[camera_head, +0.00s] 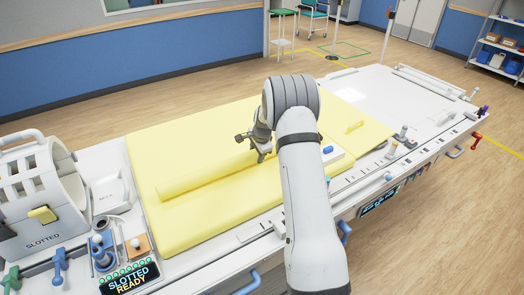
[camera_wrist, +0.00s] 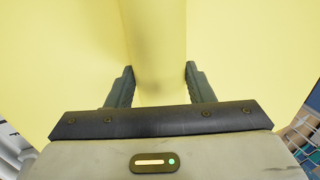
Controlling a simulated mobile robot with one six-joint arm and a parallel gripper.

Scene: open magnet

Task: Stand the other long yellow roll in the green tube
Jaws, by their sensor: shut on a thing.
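A long yellow roll (camera_head: 205,172) lies on its side along the yellow mattress (camera_head: 200,225). It is much the same yellow as the mattress. My gripper (camera_head: 256,147) is at the roll's right part, partly hidden by my arm. In the wrist view, the roll (camera_wrist: 157,40) runs between the two dark fingers of my gripper (camera_wrist: 160,80), which are shut on it. The roll appears to rest on the mattress still. I cannot make out a green tube in either view.
A white coil housing (camera_head: 35,185) marked SLOTTED stands at the left, with a small yellow piece (camera_head: 42,214) in it. A display (camera_head: 129,280) reads SLOTTED READY. A blue item on a white box (camera_head: 333,153) lies right of my arm. The far right bed top (camera_head: 375,88) is mostly clear.

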